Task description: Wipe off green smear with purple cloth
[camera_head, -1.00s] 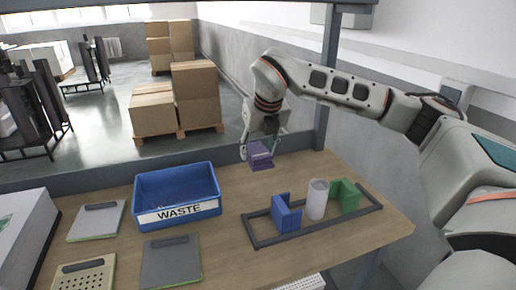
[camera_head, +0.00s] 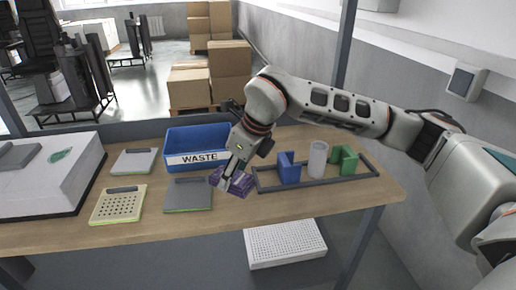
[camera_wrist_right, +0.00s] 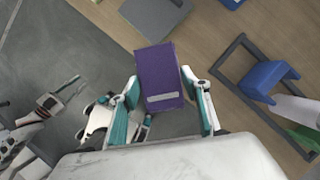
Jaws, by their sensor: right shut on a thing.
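The purple cloth (camera_head: 239,184) is a folded block in my right gripper (camera_head: 232,172). It is held above the wooden table near its front edge, beside the dark grey panel. In the wrist view the cloth (camera_wrist_right: 158,70) sits between the two teal-padded fingers of the right gripper (camera_wrist_right: 162,100), which is shut on it. The green smear (camera_head: 61,155) lies on top of the white box at the far left, well apart from the cloth.
The blue WASTE bin (camera_head: 197,148) stands behind the cloth. A grey panel (camera_head: 188,195), a perforated panel (camera_head: 117,205) and another panel (camera_head: 133,161) lie between cloth and white box (camera_head: 60,190). A dark frame (camera_head: 262,180) with a blue block, cylinder and green block is at right.

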